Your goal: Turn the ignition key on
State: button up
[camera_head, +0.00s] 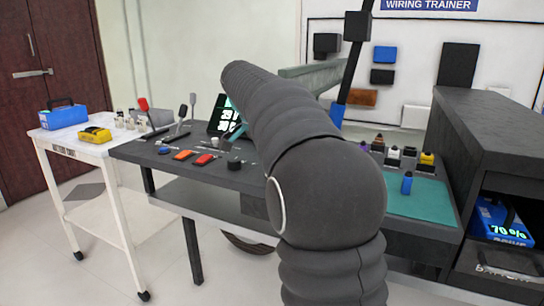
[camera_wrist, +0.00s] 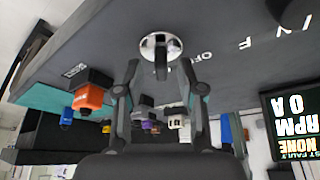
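The ignition switch shows in the wrist view as a round silver plate (camera_wrist: 161,42) on the dark console panel. Its dark key (camera_wrist: 161,62) stands out from the plate's middle. My gripper (camera_wrist: 160,72) is open, with one finger on each side of the key. The fingertips look apart from the key, though how deep it sits between them is hard to judge. White lettering, partly readable as "OF", lies right of the plate. In the head view my arm covers most of the gripper (camera_head: 236,132), and the key cannot be made out clearly.
A display (camera_wrist: 292,118) reads "NONE" and "RPM 0 A"; it also stands on the console (camera_head: 130,152) in the head view. Levers (camera_head: 182,112) and red switches (camera_head: 205,158) are on the console. An orange block (camera_wrist: 90,93) shows left of my fingers. A white cart (camera_head: 70,142) stands left.

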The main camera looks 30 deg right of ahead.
jog(key=v, duration=1.2)
dwell(0.3)
jog(key=s+a+f+n+t+y, duration=0.1)
jog(key=s+a+f+n, duration=0.3)
jog(key=s+f, duration=0.4)
jog(key=s+a+f+n+t+y, duration=0.2)
jog(key=s+a+f+n, duration=0.1)
jog(key=s+f+n, duration=0.4)
jog(key=s+a+f+n+t+y, duration=0.1)
jog(key=s+a+f+n, duration=0.3)
jog(key=s+f, duration=0.6)
jog(key=shift+s+a+f+n+t+y, duration=0.3)
jog(key=shift+s+n+t, duration=0.2)
jog(key=shift+s+n, duration=0.5)
